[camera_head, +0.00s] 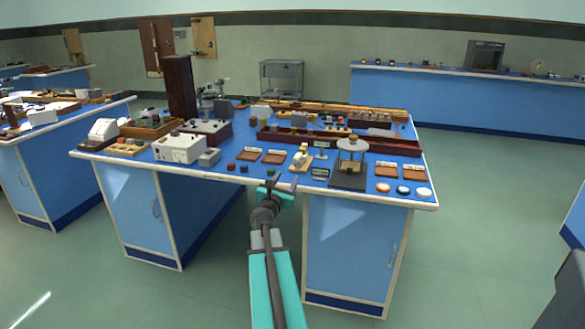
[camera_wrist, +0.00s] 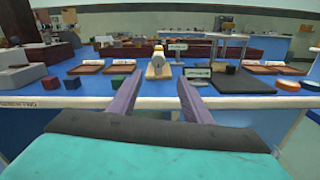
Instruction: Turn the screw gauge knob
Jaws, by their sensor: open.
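A small instrument with a pale, rounded body on a wooden base (camera_head: 300,157) stands near the front edge of the central blue bench. It looks like the screw gauge, but its knob is too small to make out clearly. In the wrist view this instrument (camera_wrist: 158,65) is straight ahead, between and beyond the two purple-grey fingers. My gripper (camera_head: 283,185) is at the bench's front edge, short of the instrument and not touching it. In the wrist view my gripper (camera_wrist: 157,92) is open, with nothing between its fingers.
A dark stand with a round top (camera_head: 351,160) is right of the instrument, and a small label stand (camera_wrist: 197,72) is between them. Small coloured cubes (camera_wrist: 72,83) and brown trays (camera_head: 274,157) lie left. Round discs (camera_head: 403,190) lie right. Bare blue bench top fronts the instrument.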

